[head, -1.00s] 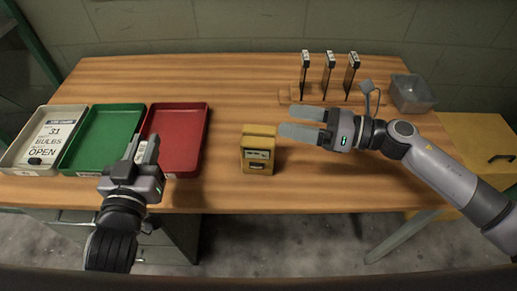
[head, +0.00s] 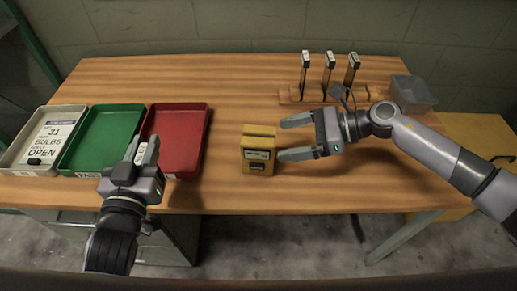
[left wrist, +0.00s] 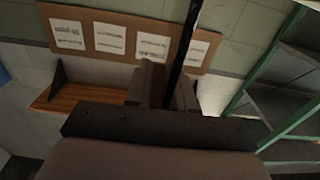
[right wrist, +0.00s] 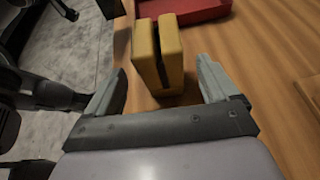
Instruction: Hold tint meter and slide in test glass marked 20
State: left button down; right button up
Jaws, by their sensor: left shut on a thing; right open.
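The yellow tint meter (head: 258,155) stands upright on the bench, right of the red tray. The right wrist view shows the meter (right wrist: 158,57) with a dark slot along its top, ahead of and between the spread fingers. My right gripper (head: 284,139) is open and empty just right of the meter, apart from it. My left gripper (head: 142,145) is at the front edge by the red tray, fingers up, shut on a thin dark strip (left wrist: 188,45), which looks like a test glass edge-on; no number is readable. Several dark test glasses (head: 328,72) stand in a wooden rack (head: 295,98).
The red tray (head: 203,140), a green tray (head: 140,112) and a grey tray (head: 13,162) lie side by side at the left. A clear grey bin (head: 415,95) stands at the back right. Bench between red tray and meter is clear.

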aim_at(258, 152)
pick_arm(q)
jog(key=shift+f+b, duration=0.55)
jog(key=shift+f, duration=0.3)
pick_arm(e)
jog(key=shift+x, duration=1.7)
jog(key=c, duration=0.7)
